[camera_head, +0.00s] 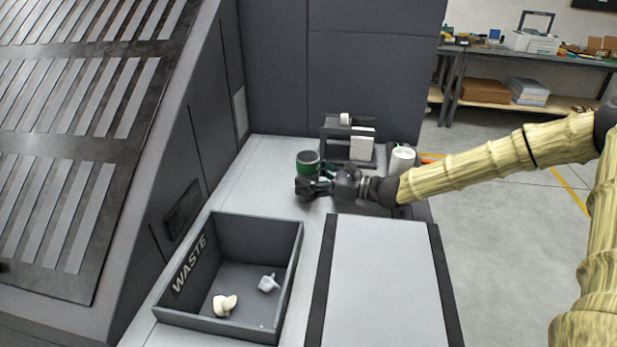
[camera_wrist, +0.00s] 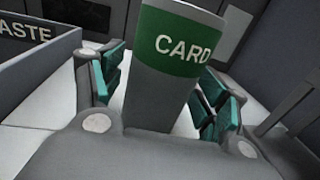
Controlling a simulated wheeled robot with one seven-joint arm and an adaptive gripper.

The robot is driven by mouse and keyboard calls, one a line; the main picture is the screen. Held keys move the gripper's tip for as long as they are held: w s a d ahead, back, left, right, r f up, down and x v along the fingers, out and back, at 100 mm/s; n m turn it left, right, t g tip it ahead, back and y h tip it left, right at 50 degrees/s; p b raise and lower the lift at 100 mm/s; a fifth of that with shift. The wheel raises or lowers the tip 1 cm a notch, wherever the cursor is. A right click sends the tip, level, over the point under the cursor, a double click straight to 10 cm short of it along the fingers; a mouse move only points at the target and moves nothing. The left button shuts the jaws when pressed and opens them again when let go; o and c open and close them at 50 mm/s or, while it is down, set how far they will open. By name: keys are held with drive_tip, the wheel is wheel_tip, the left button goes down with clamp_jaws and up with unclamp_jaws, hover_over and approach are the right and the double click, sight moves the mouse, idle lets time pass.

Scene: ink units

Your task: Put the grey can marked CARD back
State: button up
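The grey can marked CARD (camera_wrist: 165,95) has a green band with white letters and fills the middle of the wrist view. In the head view, the can (camera_head: 307,163) stands near the left end of my gripper, with its lower part hidden. My gripper (camera_head: 313,180) reaches in from the right, low over the bench. In the wrist view, the teal-padded fingers of my gripper (camera_wrist: 163,85) lie on both sides of the can. A narrow pale gap shows on the left side; contact on the right is unclear. Whether the can rests on the bench is hidden.
A dark rack (camera_head: 335,127) with a white block (camera_head: 362,145) stands just behind my gripper. A white-topped cup (camera_head: 402,158) is to its right. The WASTE tray (camera_head: 230,326) with two pale pieces lies front left. A grey flat panel (camera_head: 385,265) lies in front.

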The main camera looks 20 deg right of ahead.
drive_tip(key=shift+r, duration=0.2)
drive_tip(key=shift+s+d+f, duration=0.1)
drive_tip(key=shift+d, duration=0.1)
drive_tip(key=v, duration=1)
drive_tip(key=shift+s, duration=0.15)
drive_tip(key=shift+s+d, duration=0.4)
drive_tip(key=shift+d, duration=0.15)
drive_tip(key=shift+c, duration=0.4)
